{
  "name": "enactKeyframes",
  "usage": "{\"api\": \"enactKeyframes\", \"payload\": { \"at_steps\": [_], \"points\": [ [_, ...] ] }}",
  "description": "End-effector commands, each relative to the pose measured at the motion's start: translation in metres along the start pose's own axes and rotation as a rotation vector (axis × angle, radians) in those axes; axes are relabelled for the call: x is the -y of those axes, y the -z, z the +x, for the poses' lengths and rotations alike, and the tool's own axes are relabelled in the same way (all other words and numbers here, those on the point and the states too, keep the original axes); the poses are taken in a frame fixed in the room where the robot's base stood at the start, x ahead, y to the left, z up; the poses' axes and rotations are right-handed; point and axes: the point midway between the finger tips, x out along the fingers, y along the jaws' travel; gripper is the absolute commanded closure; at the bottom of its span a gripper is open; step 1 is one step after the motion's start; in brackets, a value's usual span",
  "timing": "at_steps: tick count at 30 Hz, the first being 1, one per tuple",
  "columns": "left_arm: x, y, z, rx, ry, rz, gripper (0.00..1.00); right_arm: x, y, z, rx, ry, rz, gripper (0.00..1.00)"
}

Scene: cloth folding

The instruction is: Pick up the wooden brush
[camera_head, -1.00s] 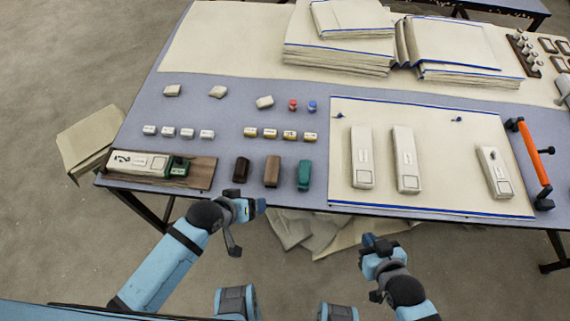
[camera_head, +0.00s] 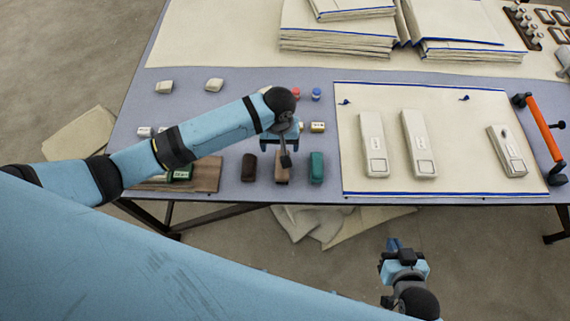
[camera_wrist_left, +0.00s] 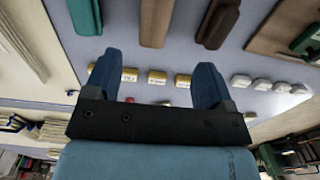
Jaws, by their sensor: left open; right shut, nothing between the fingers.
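The wooden brush, a mid-brown block (camera_head: 281,175), lies near the table's front edge between a dark brown block (camera_head: 249,168) and a green block (camera_head: 317,168). My left gripper (camera_head: 287,152) is over the brush's far end and partly hides it. In the left wrist view the open, empty left gripper (camera_wrist_left: 158,70) has the brush (camera_wrist_left: 155,22) ahead, roughly in line with the space between its fingers; touching is not visible. My right gripper (camera_head: 393,247) is shut and empty, off the table's front edge.
Small labelled blocks (camera_head: 317,127) lie behind the brush, some hidden by my left arm. A cream mat (camera_head: 450,150) with several pale long devices is to the right. A wooden board (camera_head: 207,174) is at the left, partly covered by my arm.

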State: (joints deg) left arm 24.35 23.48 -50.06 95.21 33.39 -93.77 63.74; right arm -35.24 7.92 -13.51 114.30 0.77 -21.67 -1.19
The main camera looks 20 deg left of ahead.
Motion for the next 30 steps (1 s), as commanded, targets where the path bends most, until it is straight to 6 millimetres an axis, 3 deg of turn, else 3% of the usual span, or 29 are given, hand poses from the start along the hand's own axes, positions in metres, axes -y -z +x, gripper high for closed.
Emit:
{"api": "enactKeyframes", "payload": {
  "at_steps": [9,17,24,30],
  "points": [
    [-0.001,0.0,0.059,0.0,0.0,0.002,0.23,-0.002,-0.002,0.001,0.0,-0.001,-0.004,1.0],
    [-0.003,0.0,0.079,-0.001,-0.002,0.002,0.23,-0.002,-0.002,0.001,0.0,-0.001,-0.004,1.0],
    [-0.007,-0.001,0.114,0.0,-0.001,0.002,0.23,-0.001,-0.002,0.001,0.0,-0.002,-0.002,1.0],
    [-0.007,-0.001,0.123,-0.001,-0.003,0.003,0.23,-0.001,-0.002,0.001,0.0,-0.002,-0.001,1.0]
  ]
}}
